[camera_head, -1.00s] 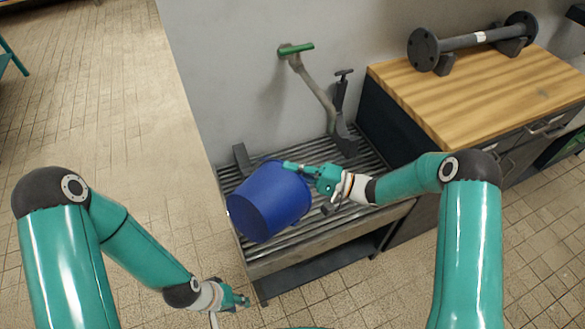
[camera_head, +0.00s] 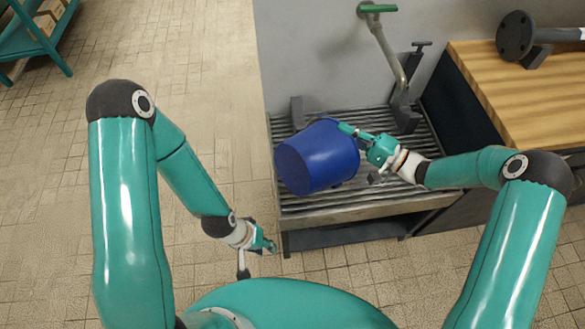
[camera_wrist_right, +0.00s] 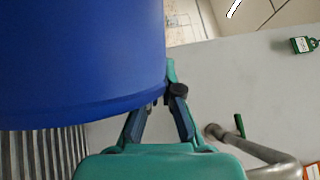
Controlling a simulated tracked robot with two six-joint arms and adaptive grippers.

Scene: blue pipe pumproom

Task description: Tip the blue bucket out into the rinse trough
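The blue bucket (camera_head: 316,160) is tilted over the slatted rinse trough (camera_head: 350,207), its closed base towards the lower left and its mouth turned away from view. Whether anything is inside or coming out is hidden. My right gripper (camera_head: 352,132) is at the bucket's upper right edge. In the right wrist view its fingers (camera_wrist_right: 160,112) close in on the edge of the bucket (camera_wrist_right: 80,60), and it appears shut on it.
A grey pipe with a green handle (camera_head: 378,8) rises on the wall behind the trough. A wooden worktop (camera_head: 520,95) with a dark flanged pipe (camera_head: 516,36) stands to the right. Tiled floor on the left is clear up to a teal shelf (camera_head: 38,38).

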